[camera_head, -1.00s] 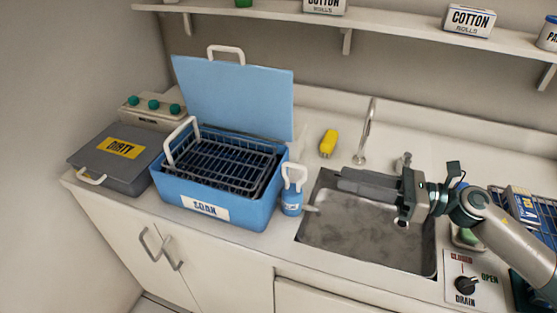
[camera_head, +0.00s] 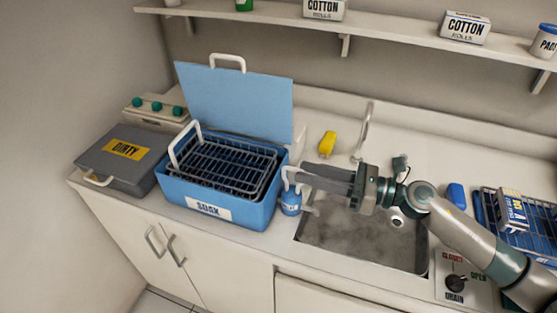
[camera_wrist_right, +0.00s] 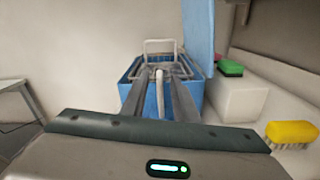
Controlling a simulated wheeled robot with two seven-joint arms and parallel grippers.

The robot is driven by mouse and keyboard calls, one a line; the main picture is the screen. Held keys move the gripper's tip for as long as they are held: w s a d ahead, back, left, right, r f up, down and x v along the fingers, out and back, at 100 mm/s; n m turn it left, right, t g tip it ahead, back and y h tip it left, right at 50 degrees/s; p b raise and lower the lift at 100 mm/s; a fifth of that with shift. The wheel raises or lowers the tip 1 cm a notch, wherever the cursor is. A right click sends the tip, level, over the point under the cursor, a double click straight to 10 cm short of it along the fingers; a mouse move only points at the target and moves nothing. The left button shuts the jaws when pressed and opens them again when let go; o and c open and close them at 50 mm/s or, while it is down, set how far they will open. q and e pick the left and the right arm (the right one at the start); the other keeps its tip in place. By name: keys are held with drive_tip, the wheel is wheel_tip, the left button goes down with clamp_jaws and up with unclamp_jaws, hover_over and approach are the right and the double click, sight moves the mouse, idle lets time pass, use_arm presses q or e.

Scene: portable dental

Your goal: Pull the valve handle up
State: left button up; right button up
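The valve handle (camera_head: 289,172) is a white loop on top of a blue valve body (camera_head: 290,203), at the right front of the blue soak tub (camera_head: 222,212). A pale spout points right from the body toward the sink. My right gripper (camera_head: 305,174) is level, with its fingertips at the handle's right side. In the right wrist view the white handle (camera_wrist_right: 161,95) shows between my two spread fingers, with blue visible on either side. The fingertips partly overlap the handle in the head view, so contact is unclear. My left gripper is not in view.
A wire basket (camera_head: 222,165) sits in the tub, its blue lid (camera_head: 240,100) standing behind. A grey DIRTY box (camera_head: 115,160) is at left. The faucet (camera_head: 366,130) rises behind the sink (camera_head: 345,248). A yellow brush (camera_head: 327,143) lies behind my gripper.

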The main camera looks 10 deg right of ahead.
sight(290, 168)
drive_tip(key=p+x, duration=0.3)
drive_tip(key=x, duration=0.4)
drive_tip(key=shift+r, duration=0.2)
drive_tip(key=shift+w+a+f, duration=0.15)
drive_tip(key=shift+w+a, duration=0.15)
drive_tip(key=shift+a, duration=0.2)
clamp_jaws()
